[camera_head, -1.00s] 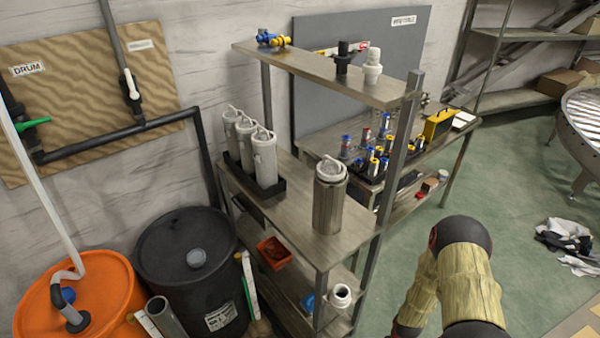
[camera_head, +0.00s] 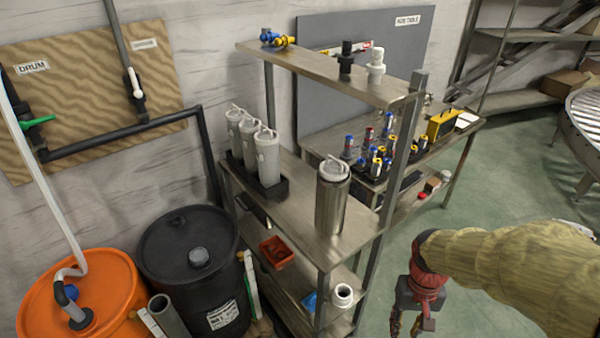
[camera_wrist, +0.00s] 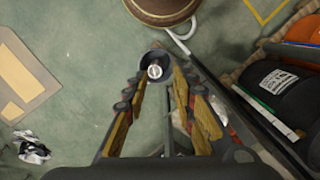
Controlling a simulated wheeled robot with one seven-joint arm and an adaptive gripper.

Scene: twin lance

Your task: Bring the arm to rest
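My gripper (camera_head: 408,326) hangs at the end of my sleeved arm in the lower right of the head view, over the floor and to the right of the shelf rack. Its fingertips are partly cut off by the frame's bottom edge. In the wrist view my gripper (camera_wrist: 160,88) has its two yellow-padded fingers apart, with green floor showing between them. A round grey thing with a pale centre (camera_wrist: 155,70) shows just beyond the fingertips. I cannot tell what it is, but no grip on it is visible.
The metal shelf rack (camera_head: 345,245) bears a steel canister (camera_head: 331,200) and grey cylinders. A black drum (camera_head: 160,245) and orange drum (camera_head: 110,280) stand left. The workbench (camera_head: 455,140) is behind. A brown round object (camera_wrist: 160,12) lies ahead in the wrist view. Floor (camera_head: 500,200) is open at right.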

